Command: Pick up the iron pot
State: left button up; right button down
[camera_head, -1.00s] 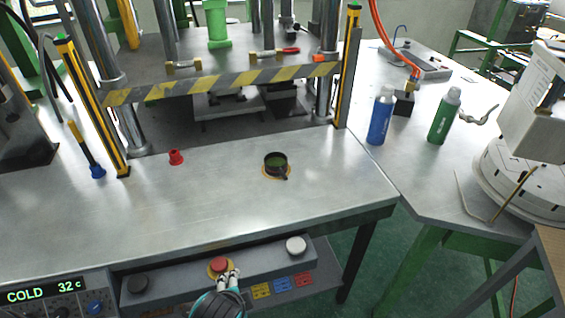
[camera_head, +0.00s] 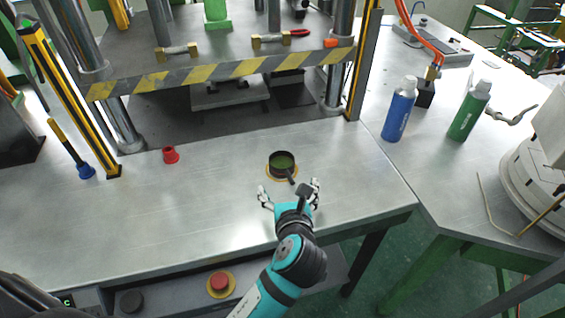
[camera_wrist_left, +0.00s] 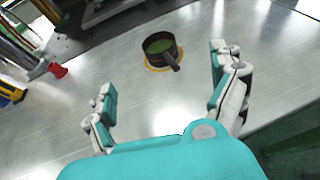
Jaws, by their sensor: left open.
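The iron pot (camera_head: 281,160) is small, dark and round, with green contents and a short dark handle. It stands upright on a tan round mat (camera_head: 269,173) on the metal worktop. In the left wrist view the pot (camera_wrist_left: 158,47) is ahead of the fingers, with its handle pointing down and right. My left gripper (camera_head: 290,190) is open and empty, just in front of the pot, with its fingers spread wide. In the left wrist view the gripper's fingers (camera_wrist_left: 165,85) stand left and right of the pot's line, apart from it. My right gripper is not in view.
A striped press bar (camera_head: 225,72) and posts rise behind. A blue bottle (camera_head: 399,110) and a green bottle (camera_head: 469,112) stand on the right table. The worktop around the pot is clear.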

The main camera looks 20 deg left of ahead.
aim_at(281, 156)
pick_arm(q)
jog(key=x, duration=1.6)
jog(key=shift+s+f, duration=0.1)
jog(key=shift+c, duration=0.3)
jog(key=c, duration=1.3)
jog(key=shift+c, duration=0.2)
